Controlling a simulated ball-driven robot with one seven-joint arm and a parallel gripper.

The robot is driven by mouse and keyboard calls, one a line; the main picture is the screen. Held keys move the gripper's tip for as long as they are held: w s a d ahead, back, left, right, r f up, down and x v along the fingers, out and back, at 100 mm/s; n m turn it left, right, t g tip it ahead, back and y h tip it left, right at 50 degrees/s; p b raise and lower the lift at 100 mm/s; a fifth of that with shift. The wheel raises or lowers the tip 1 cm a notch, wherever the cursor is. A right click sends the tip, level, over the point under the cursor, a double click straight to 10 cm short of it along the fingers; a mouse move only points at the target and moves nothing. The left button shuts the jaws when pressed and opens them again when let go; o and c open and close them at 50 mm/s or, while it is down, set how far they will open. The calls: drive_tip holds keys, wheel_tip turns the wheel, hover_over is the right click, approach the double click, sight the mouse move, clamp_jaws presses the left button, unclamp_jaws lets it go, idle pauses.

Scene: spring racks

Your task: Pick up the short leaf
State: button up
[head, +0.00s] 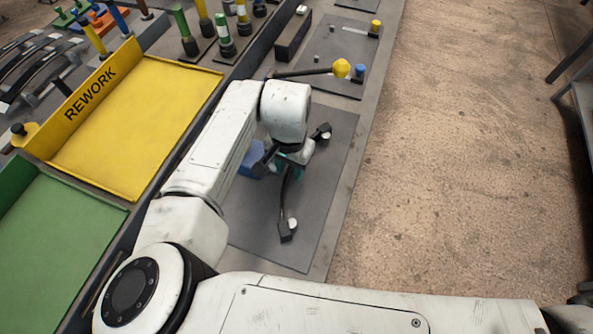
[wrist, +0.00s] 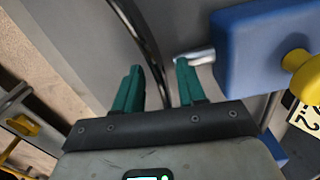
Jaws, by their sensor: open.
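A dark, curved strip that looks like a leaf (head: 286,190) lies over the grey mat in the head view, with dark end pieces carrying pale knobs. My arm hides part of it. In the wrist view the dark strip (wrist: 143,38) runs down from the top and passes between the two teal fingers. My gripper (wrist: 158,78) is open around it; whether either finger touches it I cannot tell. In the head view my gripper (head: 293,166) is low over the mat, mostly hidden by my wrist.
A blue block (wrist: 262,50) with a yellow knob (wrist: 303,72) stands close right of the fingers. A silver pin (wrist: 195,57) is by the right fingertip. The yellow REWORK tray (head: 140,120) and green tray (head: 55,240) lie left. More curved strips (head: 40,70) sit upper left.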

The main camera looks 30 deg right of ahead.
clamp_jaws()
drive_tip(key=shift+r, duration=0.2)
idle(0.4)
wheel_tip(320, 180, up, 18)
drive_tip(key=b, duration=0.1)
drive_tip(key=shift+b, duration=0.35)
